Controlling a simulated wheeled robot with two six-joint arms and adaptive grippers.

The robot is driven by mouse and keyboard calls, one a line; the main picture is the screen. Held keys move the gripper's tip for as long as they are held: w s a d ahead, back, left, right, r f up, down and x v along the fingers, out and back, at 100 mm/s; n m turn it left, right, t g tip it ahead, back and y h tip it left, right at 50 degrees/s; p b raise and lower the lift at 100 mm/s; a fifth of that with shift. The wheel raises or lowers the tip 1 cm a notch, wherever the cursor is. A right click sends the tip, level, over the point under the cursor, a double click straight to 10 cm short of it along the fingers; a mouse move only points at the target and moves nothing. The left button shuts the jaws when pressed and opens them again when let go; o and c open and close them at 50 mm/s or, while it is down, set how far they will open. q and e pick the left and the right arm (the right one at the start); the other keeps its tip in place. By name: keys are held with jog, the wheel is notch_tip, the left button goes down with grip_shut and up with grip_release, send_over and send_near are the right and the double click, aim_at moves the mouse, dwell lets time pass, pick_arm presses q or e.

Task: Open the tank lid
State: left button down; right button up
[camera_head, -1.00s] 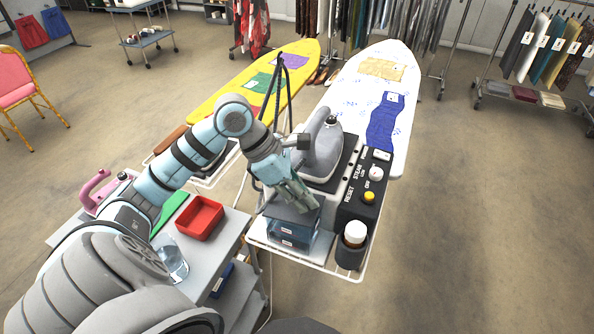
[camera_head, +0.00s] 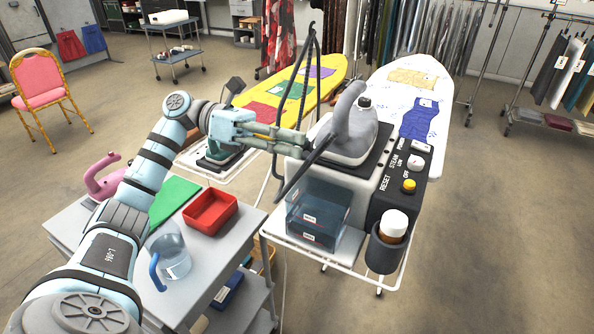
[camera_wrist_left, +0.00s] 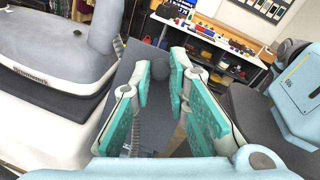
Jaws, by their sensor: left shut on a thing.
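The water tank (camera_head: 318,217) is a translucent dark-blue box with small labels, on the wire shelf in front of the iron. Its dark lid (camera_head: 304,167) is tilted up steeply, with its lower edge near the tank's left side. The tank's top looks uncovered. My left gripper (camera_head: 303,142) is at the lid's upper part. My right gripper is out of view.
A grey iron (camera_head: 350,135) stands right behind the lid, close to the gripper. A control panel (camera_head: 402,180) and a brown bottle (camera_head: 393,226) in a cup are to the right. A trolley on the left holds a red tray (camera_head: 211,212), a jug (camera_head: 172,258) and a pink iron (camera_head: 103,177).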

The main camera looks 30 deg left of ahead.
pick_arm(q)
jog(key=a+b, duration=0.1)
jog(key=a+h+b, duration=0.1)
jog(key=b, duration=0.1)
jog(key=a+h+b, duration=0.1)
jog(key=shift+s+f+t+b, duration=0.15)
jog(key=shift+f+t+b, duration=0.1)
jog(key=shift+t+b, duration=0.05)
jog(key=c, duration=2.3)
grip_release()
jog(key=shift+a, duration=0.15)
jog(key=o, duration=0.8)
jog(key=v, duration=0.7)
jog(key=shift+a+f, duration=0.2)
jog(key=shift+r, duration=0.1)
